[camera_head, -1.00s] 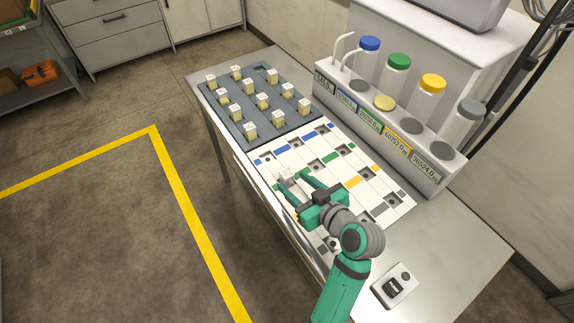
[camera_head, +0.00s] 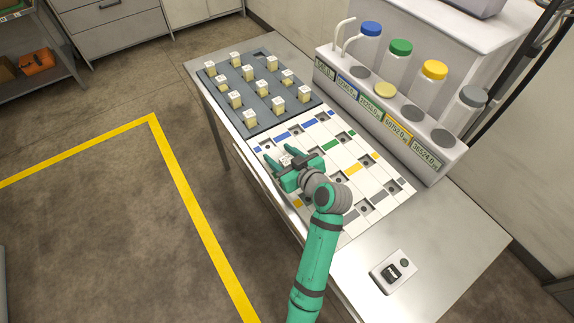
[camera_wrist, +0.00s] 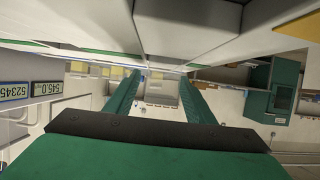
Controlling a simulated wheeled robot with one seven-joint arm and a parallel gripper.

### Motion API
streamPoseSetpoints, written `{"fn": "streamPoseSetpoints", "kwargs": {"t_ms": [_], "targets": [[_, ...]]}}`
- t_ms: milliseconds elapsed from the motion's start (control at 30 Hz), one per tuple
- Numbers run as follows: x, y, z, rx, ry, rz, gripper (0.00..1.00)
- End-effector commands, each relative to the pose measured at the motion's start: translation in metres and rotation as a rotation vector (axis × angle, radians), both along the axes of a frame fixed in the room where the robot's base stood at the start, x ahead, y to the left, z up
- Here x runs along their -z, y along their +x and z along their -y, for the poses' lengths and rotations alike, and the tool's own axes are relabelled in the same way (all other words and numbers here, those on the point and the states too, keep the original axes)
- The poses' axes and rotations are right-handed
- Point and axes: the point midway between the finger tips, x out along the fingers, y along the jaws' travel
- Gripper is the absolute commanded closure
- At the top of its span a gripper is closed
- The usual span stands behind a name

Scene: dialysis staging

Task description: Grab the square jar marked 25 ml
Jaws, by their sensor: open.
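Several small square jars with cream bodies and white lids stand upright in a grey rack (camera_head: 233,120) at the back left of the table; one of them is this front jar (camera_head: 250,117). Their lid marks are too small to read, so I cannot tell which is 25 ml. My gripper (camera_head: 278,156) is open over the white colour-striped board (camera_head: 338,170), in front of the rack and apart from its jars. A small pale thing shows between the fingers; I cannot tell what it is. In the wrist view both green fingers (camera_wrist: 160,78) are spread apart.
A white stand (camera_head: 400,125) with number displays holds bottles with blue, green, yellow and grey caps along the back right. A small switch box (camera_head: 393,271) lies on the bare metal table (camera_head: 440,235) at the front right. A yellow line marks the floor at left.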

Motion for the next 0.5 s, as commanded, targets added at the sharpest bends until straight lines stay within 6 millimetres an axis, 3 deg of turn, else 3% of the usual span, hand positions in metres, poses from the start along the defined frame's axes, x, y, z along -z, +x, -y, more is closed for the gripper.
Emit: {"fn": "streamPoseSetpoints", "kwargs": {"t_ms": [200,400,500], "targets": [[0.0002,0.0003,-0.0002,0.0,0.0,0.0,0.53],[0.0001,0.0002,-0.0002,0.0,0.0,0.0,0.96],[-0.0002,0.0003,-0.0003,0.0,0.0,0.001,0.96]]}}
